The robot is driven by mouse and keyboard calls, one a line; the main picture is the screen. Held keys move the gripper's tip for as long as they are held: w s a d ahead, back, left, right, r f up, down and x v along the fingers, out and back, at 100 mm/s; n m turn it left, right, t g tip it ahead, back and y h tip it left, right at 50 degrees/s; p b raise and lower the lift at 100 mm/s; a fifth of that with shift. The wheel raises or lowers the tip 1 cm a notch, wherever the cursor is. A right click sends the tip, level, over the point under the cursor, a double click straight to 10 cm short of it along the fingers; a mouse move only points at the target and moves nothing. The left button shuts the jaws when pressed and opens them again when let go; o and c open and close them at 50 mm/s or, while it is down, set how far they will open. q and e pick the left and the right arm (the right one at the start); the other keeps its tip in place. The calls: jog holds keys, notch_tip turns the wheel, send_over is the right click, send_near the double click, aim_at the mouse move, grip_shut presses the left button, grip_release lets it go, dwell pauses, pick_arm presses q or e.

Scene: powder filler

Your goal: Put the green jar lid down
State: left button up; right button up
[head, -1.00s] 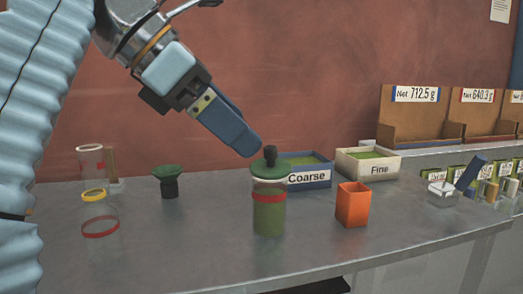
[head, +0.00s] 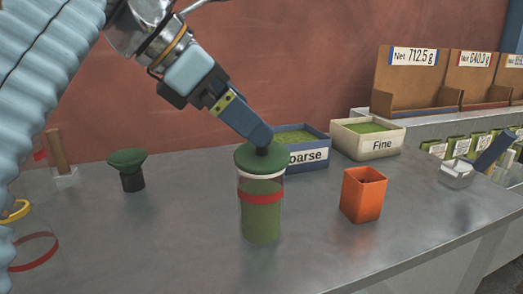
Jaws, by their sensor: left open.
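The green jar lid (head: 259,160) with a dark knob sits level on top of a clear jar (head: 261,218). The jar is filled with green powder, has a red band and stands upright on the grey table. My left gripper (head: 264,141) comes in from the upper left, tilted down. Its fingertips are at the lid's knob and hide the knob's upper part. The jaws are open; I cannot tell whether they touch the knob. My right gripper is not in view.
A blue Coarse bin (head: 306,157) is close behind the jar, with a white Fine bin (head: 368,145) beside it. An orange cup (head: 362,195) stands right of the jar. The table's front middle is clear.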

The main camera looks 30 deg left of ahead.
aim_at(269, 153)
pick_arm(q)
jog(key=shift+s+x, duration=0.2)
jog(key=shift+x, duration=3.1)
